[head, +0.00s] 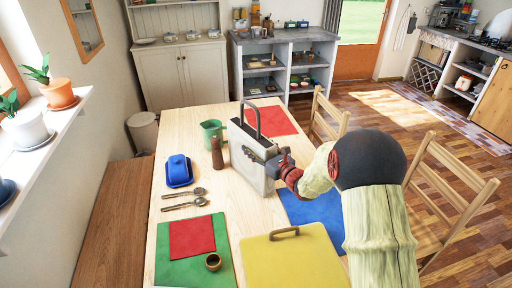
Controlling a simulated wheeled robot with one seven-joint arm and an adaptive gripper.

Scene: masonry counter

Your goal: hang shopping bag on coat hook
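A pale grey shopping bag (243,163) with a dark upright handle (250,118) stands on the wooden table, towards its far half. My gripper (274,164) is at the bag's right side, with its dark fingers overlapping the bag's side face. It is too small and partly hidden to tell whether the fingers are open or closed on the bag. I cannot make out a coat hook for certain.
The table (222,196) also bears a green jug (211,131), a brown mill (217,154), a blue butter dish (179,170), spoons, a small cup (213,262) and a yellow board (292,262). Wooden chairs (450,190) stand on the right, a bench (108,215) on the left.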

